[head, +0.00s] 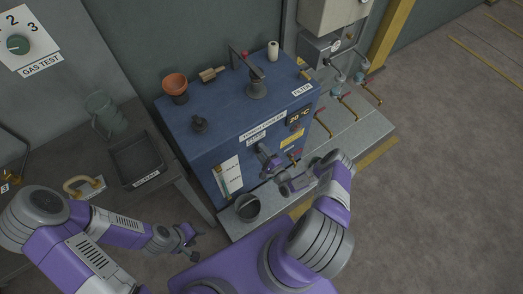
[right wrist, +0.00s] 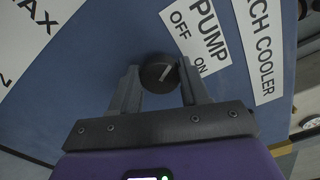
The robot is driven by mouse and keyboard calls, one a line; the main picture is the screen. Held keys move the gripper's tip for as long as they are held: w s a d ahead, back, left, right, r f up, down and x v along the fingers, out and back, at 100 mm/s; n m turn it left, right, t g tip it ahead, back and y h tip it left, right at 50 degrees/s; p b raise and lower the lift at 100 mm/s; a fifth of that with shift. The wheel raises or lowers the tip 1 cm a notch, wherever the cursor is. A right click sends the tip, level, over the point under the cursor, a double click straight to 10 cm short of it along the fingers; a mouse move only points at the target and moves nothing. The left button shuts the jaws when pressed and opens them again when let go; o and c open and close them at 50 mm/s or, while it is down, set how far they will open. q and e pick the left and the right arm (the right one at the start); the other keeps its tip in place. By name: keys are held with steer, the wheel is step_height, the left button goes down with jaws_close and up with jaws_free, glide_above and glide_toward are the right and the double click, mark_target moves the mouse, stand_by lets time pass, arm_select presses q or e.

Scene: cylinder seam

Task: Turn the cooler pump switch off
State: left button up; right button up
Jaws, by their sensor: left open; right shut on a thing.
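The blue machine labelled as a cooler (head: 225,125) stands in the middle of the head view, with a PUMP label on its front. In the right wrist view the pump switch (right wrist: 157,74) is a round black knob with a pale pointer line. The line points up and right, towards the side with the OFF and ON label (right wrist: 195,38); I cannot tell exactly which word it meets. My right gripper (right wrist: 158,88) is shut on the knob, one finger on each side. In the head view it is at the cooler's front (head: 264,158). My left gripper (head: 188,241) is open and empty, low and left of the cooler.
An orange pot (head: 174,85), a dark stand (head: 256,88) and a white cylinder (head: 272,50) are on the cooler's top. A dark bucket (head: 247,207) stands at its foot. A tray (head: 139,158) is on the left bench. Red-handled valves (head: 344,97) are at right; floor beyond is clear.

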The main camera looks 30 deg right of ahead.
steer(key=shift+n, duration=0.6)
steer(key=shift+p, duration=0.3)
steer(key=o, duration=1.1)
steer(key=shift+c, duration=0.2)
steer(key=s+p, duration=0.1)
steer(key=s, duration=0.6)
steer(key=shift+s+d, duration=0.3)
